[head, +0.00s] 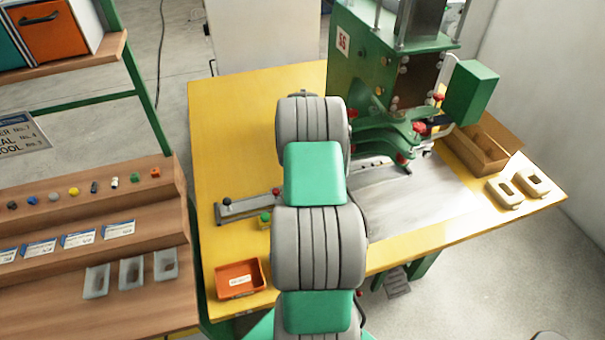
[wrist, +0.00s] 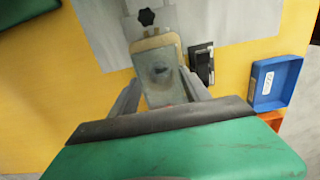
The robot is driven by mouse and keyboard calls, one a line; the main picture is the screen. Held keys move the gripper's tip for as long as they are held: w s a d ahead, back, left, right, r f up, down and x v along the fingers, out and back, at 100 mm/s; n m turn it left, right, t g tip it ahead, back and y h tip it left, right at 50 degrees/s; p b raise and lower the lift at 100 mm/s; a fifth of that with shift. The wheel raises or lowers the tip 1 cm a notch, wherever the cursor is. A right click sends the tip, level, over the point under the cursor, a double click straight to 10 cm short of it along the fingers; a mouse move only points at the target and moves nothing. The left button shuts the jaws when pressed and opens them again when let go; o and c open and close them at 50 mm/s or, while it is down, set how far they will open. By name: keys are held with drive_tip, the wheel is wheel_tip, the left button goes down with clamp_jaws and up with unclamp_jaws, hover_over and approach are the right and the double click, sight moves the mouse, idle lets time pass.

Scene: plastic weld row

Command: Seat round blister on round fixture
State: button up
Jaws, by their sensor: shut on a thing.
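My gripper (wrist: 160,92) is shut on a translucent grey blister (wrist: 161,88), a flat plate with a round dimple, held between its two fingers. Under and behind the blister, the tan rounded rim of a fixture (wrist: 150,44) shows at the top and right. The blister covers most of this fixture, so its cavity shape is hidden. The two look nearly lined up, with the blister slightly nearer to me; I cannot tell whether they touch. A black star knob (wrist: 147,17) stands just beyond. In the head view my arm hides the gripper, held blister and this fixture.
The green welding press (head: 385,75) stands at the back of the yellow table (head: 225,120). Two cream fixtures (head: 504,194) lie at the right edge. Several blisters (head: 132,274) lie on the left bench. An orange tray (head: 240,279) and a blue tray (wrist: 275,82) stand nearby.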

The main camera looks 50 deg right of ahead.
drive_tip(key=shift+f+b, duration=0.8)
drive_tip(key=shift+f, duration=0.45)
drive_tip(key=o, duration=1.1)
drive_tip(key=c, duration=0.4)
wheel_tip(320, 180, up, 7)
drive_tip(key=p, duration=0.3)
drive_tip(key=shift+p, duration=0.35)
